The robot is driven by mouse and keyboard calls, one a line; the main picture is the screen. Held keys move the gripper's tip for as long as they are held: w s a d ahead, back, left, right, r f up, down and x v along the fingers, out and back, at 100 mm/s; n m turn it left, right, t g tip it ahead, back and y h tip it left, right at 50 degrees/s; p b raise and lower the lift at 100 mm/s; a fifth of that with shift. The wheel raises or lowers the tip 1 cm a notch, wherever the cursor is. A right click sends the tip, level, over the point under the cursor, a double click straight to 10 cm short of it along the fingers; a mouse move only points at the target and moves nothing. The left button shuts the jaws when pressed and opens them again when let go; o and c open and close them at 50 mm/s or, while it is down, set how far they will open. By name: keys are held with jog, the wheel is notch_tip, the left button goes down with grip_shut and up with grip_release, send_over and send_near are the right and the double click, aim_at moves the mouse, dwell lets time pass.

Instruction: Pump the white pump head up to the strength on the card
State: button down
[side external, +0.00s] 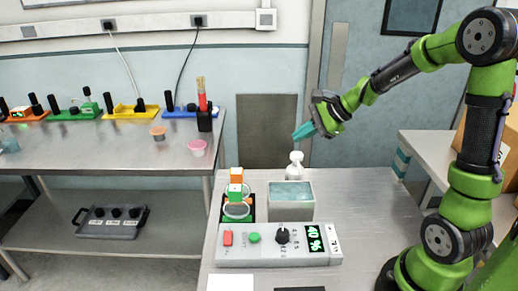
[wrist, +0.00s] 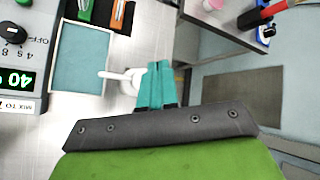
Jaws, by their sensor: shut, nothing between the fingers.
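The white pump head (side external: 296,156) tops a white bottle (side external: 295,172) behind the tank of teal liquid (side external: 291,196). In the wrist view the pump head (wrist: 134,76) lies just left of my fingertips. My gripper (side external: 300,133) is shut and empty, above the pump head and apart from it in the side view. Its teal fingers also show in the wrist view (wrist: 158,68). The display (side external: 315,238) on the grey control box (side external: 270,258) reads 40 %. A small card (side external: 334,240) at the box's right end starts "MIX TO 7" in the wrist view; the rest is cut off.
The control box has a red switch (side external: 227,238), a green button (side external: 254,238) and a black knob (side external: 282,236). A side bench (side external: 120,150) holds coloured trays. The table right of the tank is clear.

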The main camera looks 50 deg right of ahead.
aim_at(300, 155)
jog(key=shift+r, duration=1.3)
jog(key=shift+r, duration=0.1)
dwell(1.4)
notch_tip(300, 155, up, 4)
jog(key=shift+f, duration=0.2)
jog(key=shift+f, duration=4.45)
jog(key=shift+f, duration=0.1)
jog(key=shift+f, duration=0.3)
